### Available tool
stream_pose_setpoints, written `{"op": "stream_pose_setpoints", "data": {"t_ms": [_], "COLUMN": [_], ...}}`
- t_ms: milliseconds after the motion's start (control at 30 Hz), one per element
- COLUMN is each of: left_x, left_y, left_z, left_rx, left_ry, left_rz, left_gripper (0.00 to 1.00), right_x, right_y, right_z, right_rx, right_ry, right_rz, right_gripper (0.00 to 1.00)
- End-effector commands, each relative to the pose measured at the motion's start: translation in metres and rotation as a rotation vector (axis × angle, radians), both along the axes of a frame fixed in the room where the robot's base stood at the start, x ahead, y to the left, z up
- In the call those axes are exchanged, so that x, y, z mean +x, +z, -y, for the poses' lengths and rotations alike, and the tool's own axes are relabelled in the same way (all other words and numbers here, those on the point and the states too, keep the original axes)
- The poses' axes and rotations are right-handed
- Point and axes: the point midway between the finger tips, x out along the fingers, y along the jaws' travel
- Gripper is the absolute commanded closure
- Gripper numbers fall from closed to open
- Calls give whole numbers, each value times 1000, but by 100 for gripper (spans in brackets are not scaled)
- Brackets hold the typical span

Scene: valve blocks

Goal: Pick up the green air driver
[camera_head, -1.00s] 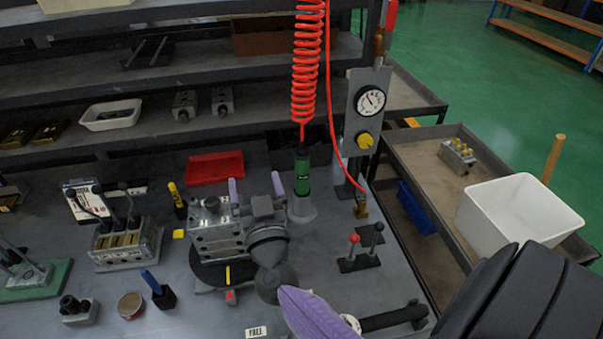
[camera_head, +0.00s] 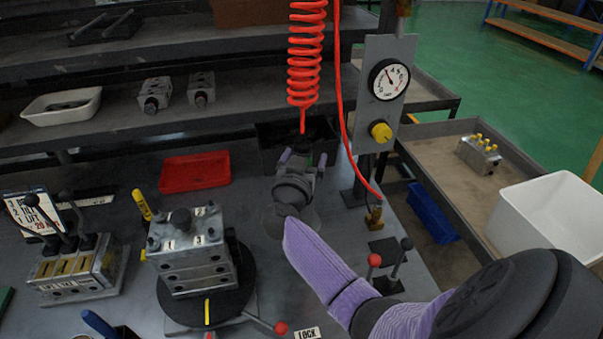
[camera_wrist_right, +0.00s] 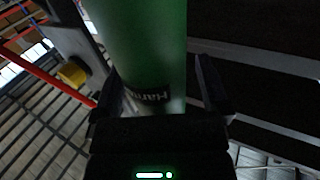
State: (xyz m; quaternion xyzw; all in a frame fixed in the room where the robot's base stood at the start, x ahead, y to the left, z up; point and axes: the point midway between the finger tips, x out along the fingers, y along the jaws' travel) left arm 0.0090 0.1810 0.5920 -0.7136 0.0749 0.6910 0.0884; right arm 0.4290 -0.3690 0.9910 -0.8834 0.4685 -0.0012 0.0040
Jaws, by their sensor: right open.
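The green air driver (camera_wrist_right: 145,45) hangs upright below a red coiled hose (camera_head: 305,60). In the right wrist view its green body stands between the two dark fingers of my right gripper (camera_wrist_right: 155,88). In the head view my right gripper (camera_head: 304,162) reaches around it with purple-tipped fingers, open and not closed on it. The gripper and wrist hide most of the driver there. Whether a finger touches it, I cannot tell. My left gripper is not in view.
A pressure gauge panel (camera_head: 388,110) with a yellow knob stands just right of the driver. A valve block (camera_head: 192,250) sits on a round turntable at left. A red tray (camera_head: 195,171) lies behind it. Small red- and black-knobbed levers (camera_head: 375,260) stand near my right forearm.

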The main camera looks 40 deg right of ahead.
Motion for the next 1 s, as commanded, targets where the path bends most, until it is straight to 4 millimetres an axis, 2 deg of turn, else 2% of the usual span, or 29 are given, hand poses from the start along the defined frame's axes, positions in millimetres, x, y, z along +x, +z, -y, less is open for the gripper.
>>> {"op": "stream_pose_setpoints", "data": {"t_ms": [200,600,667,1000], "left_x": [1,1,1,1], "left_y": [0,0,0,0], "left_z": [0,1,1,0], "left_rx": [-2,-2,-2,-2], "left_ry": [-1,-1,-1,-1], "left_rz": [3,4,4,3], "left_gripper": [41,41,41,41], "right_x": [1,1,1,1], "right_y": [1,1,1,2], "right_z": [2,1,1,1], "right_rx": [0,0,0,-1], "right_ry": [0,1,1,1], "right_rz": [0,0,0,3], "right_gripper": [4,89,100,100]}}
